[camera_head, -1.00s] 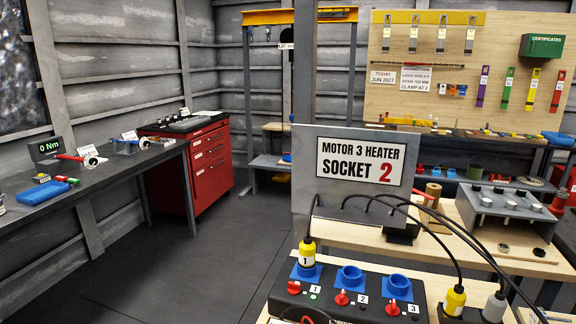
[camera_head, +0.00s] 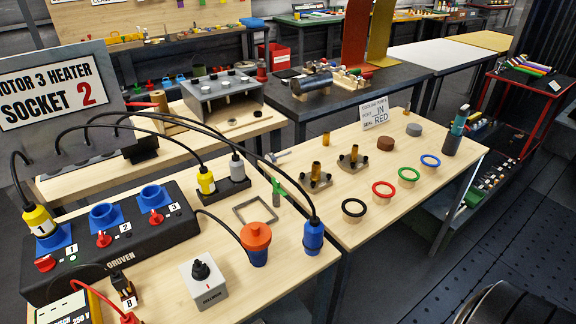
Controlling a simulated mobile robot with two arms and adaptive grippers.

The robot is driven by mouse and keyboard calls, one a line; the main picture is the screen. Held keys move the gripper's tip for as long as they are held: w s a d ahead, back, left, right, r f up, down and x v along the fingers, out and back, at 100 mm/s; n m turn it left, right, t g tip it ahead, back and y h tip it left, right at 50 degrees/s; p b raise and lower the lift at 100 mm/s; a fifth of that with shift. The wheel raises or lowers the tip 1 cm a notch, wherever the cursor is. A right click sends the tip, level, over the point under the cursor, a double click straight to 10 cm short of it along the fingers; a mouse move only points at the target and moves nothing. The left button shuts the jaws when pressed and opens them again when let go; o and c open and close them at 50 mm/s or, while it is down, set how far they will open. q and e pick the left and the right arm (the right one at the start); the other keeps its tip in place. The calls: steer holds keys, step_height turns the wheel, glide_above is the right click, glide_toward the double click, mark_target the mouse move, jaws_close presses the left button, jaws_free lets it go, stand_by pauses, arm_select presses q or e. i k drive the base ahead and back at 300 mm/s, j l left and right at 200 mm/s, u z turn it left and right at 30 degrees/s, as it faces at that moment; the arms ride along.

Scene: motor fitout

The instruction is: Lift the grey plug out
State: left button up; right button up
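The grey plug (camera_head: 237,166) stands upright in a black holder block (camera_head: 228,188) on the wooden bench, with a black cable at its top. A yellow plug (camera_head: 206,181) stands in the same block, just left of it. The lower end of the grey plug is hidden in the block. Neither of my grippers shows in the head view.
Left of the block is a black socket box (camera_head: 130,240) with several blue sockets, one holding a yellow plug (camera_head: 40,221). A blue plug (camera_head: 313,236), an orange-topped blue connector (camera_head: 256,243) and a white switch box (camera_head: 203,284) stand in front. Black cables arch overhead.

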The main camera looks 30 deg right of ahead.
mark_target(239, 175)
steer(key=z, duration=0.7)
steer(key=i+l, duration=0.1)
steer(key=l, duration=0.3)
